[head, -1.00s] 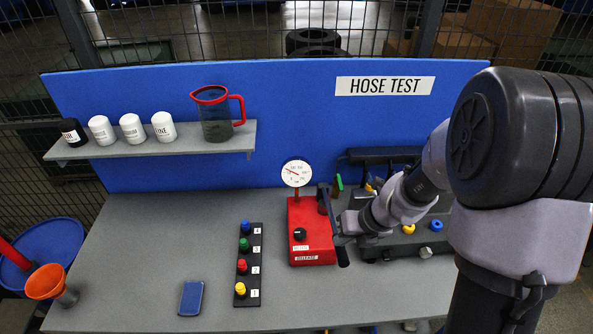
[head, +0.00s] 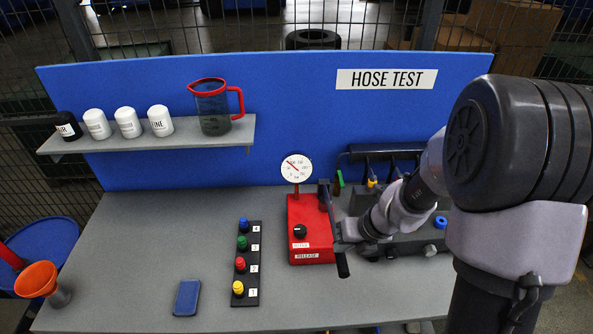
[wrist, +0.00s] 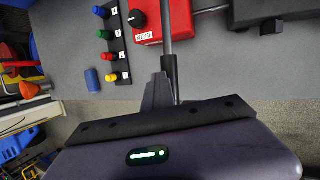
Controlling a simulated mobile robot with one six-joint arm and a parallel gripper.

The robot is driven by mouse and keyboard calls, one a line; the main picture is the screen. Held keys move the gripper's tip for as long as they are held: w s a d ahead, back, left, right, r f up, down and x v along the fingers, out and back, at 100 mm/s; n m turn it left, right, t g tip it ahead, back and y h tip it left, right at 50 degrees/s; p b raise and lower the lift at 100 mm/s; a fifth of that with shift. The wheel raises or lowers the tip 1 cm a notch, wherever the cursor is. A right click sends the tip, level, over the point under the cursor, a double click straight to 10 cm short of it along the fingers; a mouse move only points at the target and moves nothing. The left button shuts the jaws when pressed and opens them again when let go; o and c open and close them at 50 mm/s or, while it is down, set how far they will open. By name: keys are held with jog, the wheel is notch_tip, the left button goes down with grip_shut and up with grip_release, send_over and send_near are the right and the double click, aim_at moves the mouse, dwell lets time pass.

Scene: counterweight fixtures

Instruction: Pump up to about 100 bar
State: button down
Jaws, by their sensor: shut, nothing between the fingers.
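The red pump (head: 308,222) stands on the grey bench, with a black knob and a RELEASE label on it. It also shows in the wrist view (wrist: 149,37). My gripper (head: 342,242) is shut and empty beside the lever. In the wrist view the fingers (wrist: 163,80) lie against or very near the lever rod (wrist: 169,62).
A black strip (head: 249,262) with several coloured, numbered knobs and a blue pad (head: 187,297) lie left of the pump. A dark manifold (head: 405,246) stands close on the right. A shelf (head: 150,140) holds white canisters and a jug.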

aim_at(343, 254)
jog(key=shift+f+b, duration=2.1)
jog(key=shift+f, duration=0.5)
notch_tip(343, 254, up, 11)
jog(key=p, duration=1.1)
jog(key=shift+f, duration=0.1)
jog(key=shift+f+b, duration=0.4)
jog(key=shift+f, duration=0.05)
jog(key=shift+a+r+n+b, duration=0.15)
jog(key=shift+a+n+b, duration=0.15)
jog(key=shift+n+b, duration=0.55)
jog(key=s+a+n+t+h+b, duration=0.1)
jog(key=s+n+b, duration=0.8)
jog(key=n, duration=0.5)
jog(key=s+a+f+n+t+b, duration=0.1)
jog(key=s+a+n+b, duration=0.1)
jog(key=s+n+b, duration=0.8)
jog(key=n+b, duration=0.2)
jog(key=n, duration=0.3)
jog(key=shift+a+t+h+b, duration=0.15)
jog(key=shift+t+h+b, duration=0.15)
jog(key=shift+h+b, duration=0.1)
